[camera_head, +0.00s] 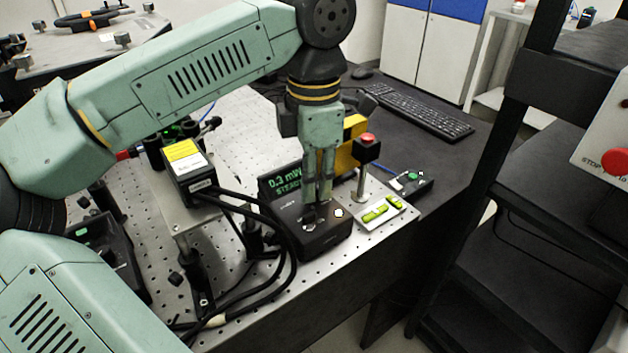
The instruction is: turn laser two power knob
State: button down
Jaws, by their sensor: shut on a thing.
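My gripper (318,195) points straight down at a black control box (322,240) near the front edge of the perforated bench. Its fingers are shut on a small dark knob (308,217) on top of this box. The fingers hide most of the knob, and I cannot see which way it points. A display (284,183) just behind the box reads 0.3 mW, with "STEADY" below it, partly covered by my gripper. A pale round mark (338,213) lies on the box top, right of the fingers. I cannot read the box's label.
Black cables (285,270) loop left of the box. A laser module (188,170) stands further left. A keyboard (420,110) lies behind. A dark rack (530,200) rises at right.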

jog(key=c, duration=1.5)
grip_release()
jog(key=shift+c, duration=0.2)
jog(key=shift+r, duration=0.15)
notch_tip(320, 180, up, 12)
